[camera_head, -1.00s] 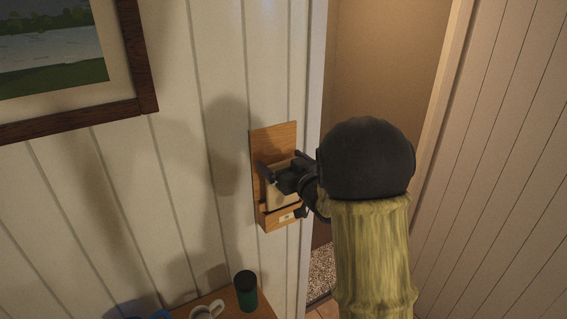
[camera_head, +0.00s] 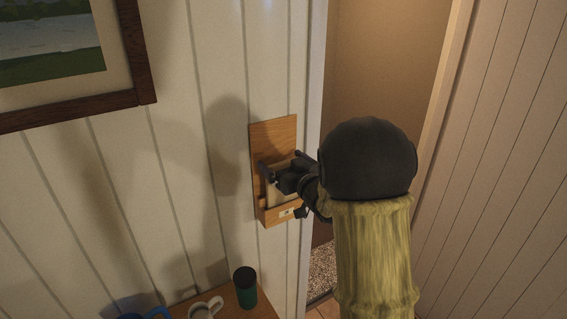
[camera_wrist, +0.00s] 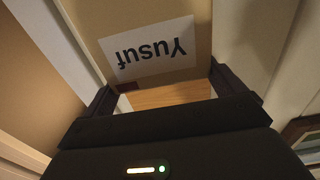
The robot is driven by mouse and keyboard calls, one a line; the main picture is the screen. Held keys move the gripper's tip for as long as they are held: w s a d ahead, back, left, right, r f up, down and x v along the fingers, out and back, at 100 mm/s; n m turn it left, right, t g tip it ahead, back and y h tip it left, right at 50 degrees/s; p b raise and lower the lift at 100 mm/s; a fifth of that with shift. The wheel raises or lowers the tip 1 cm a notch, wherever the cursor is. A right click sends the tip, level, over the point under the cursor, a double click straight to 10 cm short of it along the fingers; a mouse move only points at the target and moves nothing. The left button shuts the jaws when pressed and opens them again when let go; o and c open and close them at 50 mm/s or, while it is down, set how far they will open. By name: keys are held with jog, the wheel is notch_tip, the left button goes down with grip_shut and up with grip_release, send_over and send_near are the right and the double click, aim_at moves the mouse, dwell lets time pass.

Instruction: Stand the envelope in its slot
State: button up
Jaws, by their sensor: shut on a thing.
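The tan envelope (camera_head: 280,196) is upright against the wooden wall holder (camera_head: 272,134). Its lower end is at the holder's front pocket, which has a small white label; the pocket's front hides its bottom edge. In the wrist view the envelope (camera_wrist: 190,72) bears a white label reading "Yusuf", upside down, and a dark red patch. My gripper (camera_head: 284,178) is shut on the envelope, with one finger at each side edge. In the wrist view my gripper (camera_wrist: 168,88) has a strip of the wooden backboard showing between its fingers.
The holder hangs on a white panelled wall beside a door frame (camera_head: 310,150). A framed picture (camera_head: 143,50) is at upper left. Below, a wooden surface (camera_head: 262,309) carries a green cup (camera_head: 246,290), a white mug (camera_head: 203,310) and something blue.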

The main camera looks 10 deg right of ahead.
jog(key=shift+f+b, duration=1.9)
jog(key=o, duration=0.9)
jog(key=shift+r, duration=0.1)
jog(key=shift+c, duration=0.2)
jog(key=shift+s, duration=0.1)
jog(key=b+v, duration=0.5)
jog(key=v, duration=1.2)
